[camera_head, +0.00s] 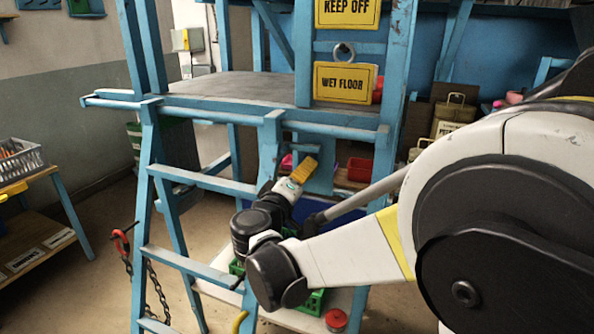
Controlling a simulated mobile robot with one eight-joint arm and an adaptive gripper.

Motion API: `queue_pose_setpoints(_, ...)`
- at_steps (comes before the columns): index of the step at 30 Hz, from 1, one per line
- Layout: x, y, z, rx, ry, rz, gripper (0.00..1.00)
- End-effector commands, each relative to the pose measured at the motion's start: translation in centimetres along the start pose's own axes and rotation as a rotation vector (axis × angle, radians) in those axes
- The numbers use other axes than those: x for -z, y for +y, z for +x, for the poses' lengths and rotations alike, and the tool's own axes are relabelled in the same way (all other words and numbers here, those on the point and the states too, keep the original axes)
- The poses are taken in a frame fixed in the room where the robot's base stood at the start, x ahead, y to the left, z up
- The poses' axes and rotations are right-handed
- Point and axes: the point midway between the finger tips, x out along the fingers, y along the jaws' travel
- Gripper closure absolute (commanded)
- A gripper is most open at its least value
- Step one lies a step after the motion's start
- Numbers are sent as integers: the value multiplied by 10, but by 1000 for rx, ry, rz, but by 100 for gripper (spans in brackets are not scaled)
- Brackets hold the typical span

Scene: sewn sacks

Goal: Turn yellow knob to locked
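A yellow ribbed piece (304,170) shows at the far end of my arm, in front of a small blue panel (322,180) under the blue platform. It may be the yellow knob, but it is too small to be sure. My gripper (294,184) is right at its lower left and seems to meet it. The fingers are too small and partly hidden, so I cannot tell whether they are open or shut on it. No locked or unlocked marking is readable.
The blue ladder frame (202,181) stands left of my arm, close to its elbow. The platform (230,88) is above the gripper. A red-lidded jar (336,319) and a green crate (314,303) are below. A chain (158,290) hangs at left. Floor is clear at lower left.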

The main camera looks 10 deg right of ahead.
Motion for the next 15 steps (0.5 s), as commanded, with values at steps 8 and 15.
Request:
queue_pose_setpoints(8,1,0,0,-1,1,-258,95)
queue_pose_setpoints(15,0,-1,0,-1,1,-457,95)
